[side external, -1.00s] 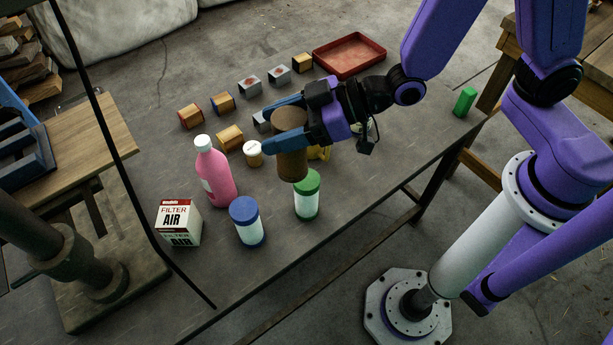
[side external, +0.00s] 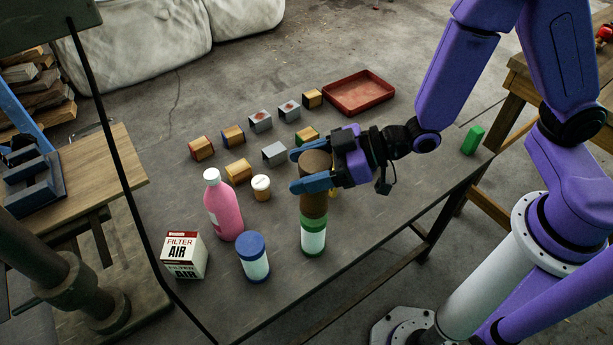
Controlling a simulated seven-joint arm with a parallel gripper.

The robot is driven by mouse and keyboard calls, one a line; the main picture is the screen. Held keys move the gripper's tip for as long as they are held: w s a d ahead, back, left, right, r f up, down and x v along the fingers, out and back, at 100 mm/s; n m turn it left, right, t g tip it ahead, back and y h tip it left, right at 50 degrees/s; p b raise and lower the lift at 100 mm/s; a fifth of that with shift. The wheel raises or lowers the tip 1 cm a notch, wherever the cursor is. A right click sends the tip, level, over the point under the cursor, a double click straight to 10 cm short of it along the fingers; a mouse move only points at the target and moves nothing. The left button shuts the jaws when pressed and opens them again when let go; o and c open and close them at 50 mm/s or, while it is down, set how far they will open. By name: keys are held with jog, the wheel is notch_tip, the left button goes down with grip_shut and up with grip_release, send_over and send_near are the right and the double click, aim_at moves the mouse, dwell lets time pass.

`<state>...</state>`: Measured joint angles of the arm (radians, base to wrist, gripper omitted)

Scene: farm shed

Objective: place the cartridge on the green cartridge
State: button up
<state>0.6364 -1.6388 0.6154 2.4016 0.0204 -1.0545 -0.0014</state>
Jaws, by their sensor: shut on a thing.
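The brown cartridge (side external: 314,203) is upright between the blue fingers of my gripper (side external: 312,172), which is shut on it. The green cartridge (side external: 313,238), white with a green top, stands upright on the table directly below. The bottom of the brown cartridge meets the green top in the picture, and the two look lined up. I cannot tell for certain whether the brown one rests fully on it. Part of the brown cartridge is hidden by the near finger.
A blue-topped cartridge (side external: 253,257), pink bottle (side external: 223,206) and filter box (side external: 184,255) stand to the left. A small white-lidded jar (side external: 261,187) and several small blocks (side external: 239,170) lie behind. A red tray (side external: 358,92) is at the back; a green block (side external: 472,140) is at right.

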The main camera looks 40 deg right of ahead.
jog(key=shift+f, duration=1.3)
jog(key=shift+f, duration=0.1)
jog(key=o, duration=1.2)
jog(key=shift+f, duration=0.1)
jog(key=shift+v, duration=3.8)
jog(key=shift+r, duration=0.2)
